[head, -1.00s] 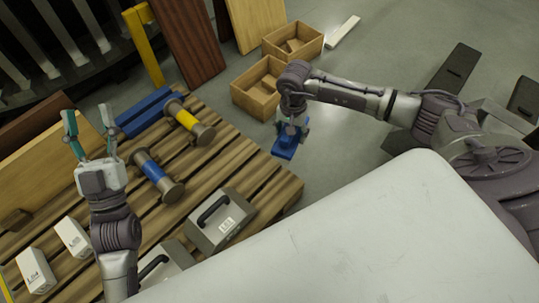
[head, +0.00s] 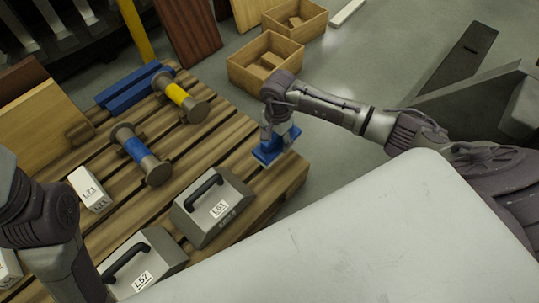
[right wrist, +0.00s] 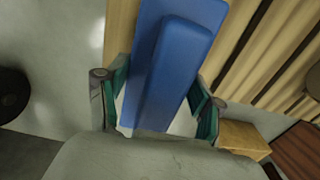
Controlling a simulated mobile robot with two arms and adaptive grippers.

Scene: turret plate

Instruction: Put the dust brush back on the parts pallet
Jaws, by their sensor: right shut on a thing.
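The dust brush (head: 268,156) is blue, with a flat block and a raised grip. My right gripper (head: 279,130) is shut on it and holds it at the right edge of the parts pallet (head: 290,180). I cannot tell whether the brush touches the slats. In the right wrist view the brush (right wrist: 178,60) lies between the two fingers of the right gripper (right wrist: 160,105), with pallet slats (right wrist: 255,60) behind it. My left arm shows at the left of the head view, but its gripper is out of the picture.
On the pallet are a yellow-banded spool (head: 182,97), a blue-banded spool (head: 140,153), blue bars (head: 128,92), grey labelled weights (head: 212,207) (head: 140,268) and a white labelled block (head: 88,189). Wooden boxes (head: 265,62) stand on the floor behind. Bare slats lie left of the brush.

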